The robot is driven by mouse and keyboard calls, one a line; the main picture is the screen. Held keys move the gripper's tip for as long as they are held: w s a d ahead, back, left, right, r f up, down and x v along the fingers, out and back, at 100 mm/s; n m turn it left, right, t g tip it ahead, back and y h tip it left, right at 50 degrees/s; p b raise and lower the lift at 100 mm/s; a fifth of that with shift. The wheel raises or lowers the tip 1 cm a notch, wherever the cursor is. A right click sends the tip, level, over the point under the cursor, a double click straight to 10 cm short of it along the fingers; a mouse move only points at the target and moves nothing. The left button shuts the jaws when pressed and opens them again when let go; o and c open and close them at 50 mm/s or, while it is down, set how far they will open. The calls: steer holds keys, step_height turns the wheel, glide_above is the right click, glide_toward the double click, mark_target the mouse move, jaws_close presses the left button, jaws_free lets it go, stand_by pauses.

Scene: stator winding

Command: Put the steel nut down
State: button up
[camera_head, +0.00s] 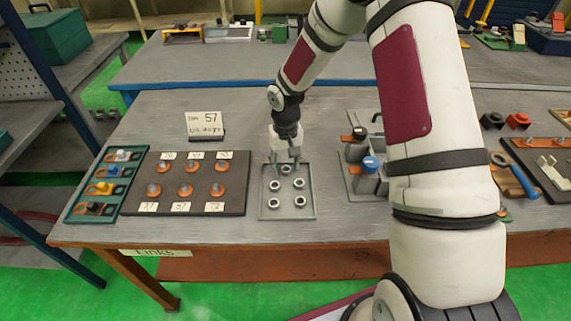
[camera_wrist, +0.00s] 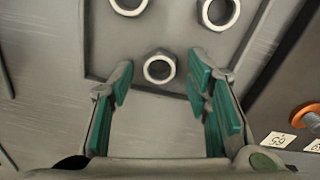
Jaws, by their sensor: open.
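A shallow grey tray (camera_head: 263,211) holds several steel nuts lying flat. The steel nut (camera_head: 286,170) nearest the tray's far edge sits just below my gripper (camera_head: 285,162), between its fingertips as seen from the head. In the wrist view, this nut (camera_wrist: 159,68) lies on the tray floor by the rim, with its hole facing up. The green-padded fingers of my gripper (camera_wrist: 162,76) are spread wide on either side of it, with clear gaps. I cannot tell the exact height of the fingertips above the tray.
A dark board (camera_head: 230,190) with studs on orange washers and number labels lies left of the tray. A green rack (camera_head: 80,210) is farther left. A sign reading 57 (camera_head: 204,124) stands behind. A grey fixture (camera_head: 354,185) stands to the right.

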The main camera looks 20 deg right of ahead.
steer(key=s+r+t+b, duration=0.1)
steer(key=s+r, duration=0.1)
steer(key=r, duration=0.8)
steer(key=s+r, duration=0.3)
steer(key=r, duration=0.8)
steer(key=s+r+t, duration=0.2)
steer(key=s+r, duration=0.3)
steer(key=s, duration=0.6)
steer(key=s+r+t, duration=0.2)
steer(key=s+r, duration=0.4)
steer(key=s, duration=0.6)
steer(key=shift+a+r+n, duration=0.3)
steer(key=shift+n, duration=0.1)
